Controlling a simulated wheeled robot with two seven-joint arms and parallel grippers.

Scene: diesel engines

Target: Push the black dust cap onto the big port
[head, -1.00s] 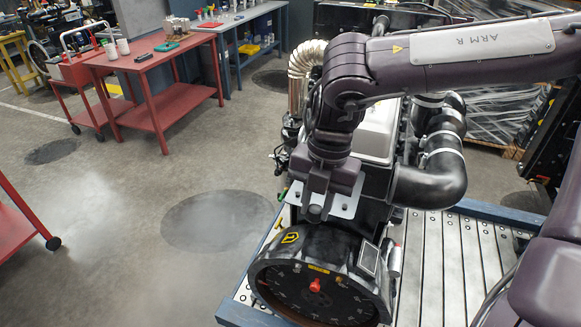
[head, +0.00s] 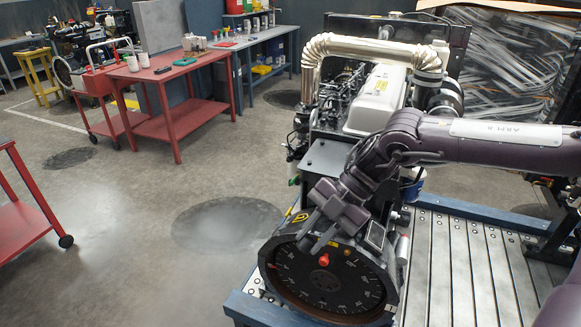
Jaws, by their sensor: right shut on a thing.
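My right gripper (head: 312,238) reaches down from the right over the top of the round black flywheel housing (head: 390,262) at the engine's near end. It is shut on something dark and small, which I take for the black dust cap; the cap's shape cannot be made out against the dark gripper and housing. The engine (head: 325,158) stands on a slatted pallet. I cannot pick out the big port; my right arm hides part of the engine's right side. My left gripper is not in view.
A red cap-like piece (head: 323,259) sits on the housing's face. A silver bellows pipe (head: 375,47) arches over the engine. The slatted pallet (head: 455,260) has clear room on the right. A red table (head: 160,72) and red cart stand left on open floor.

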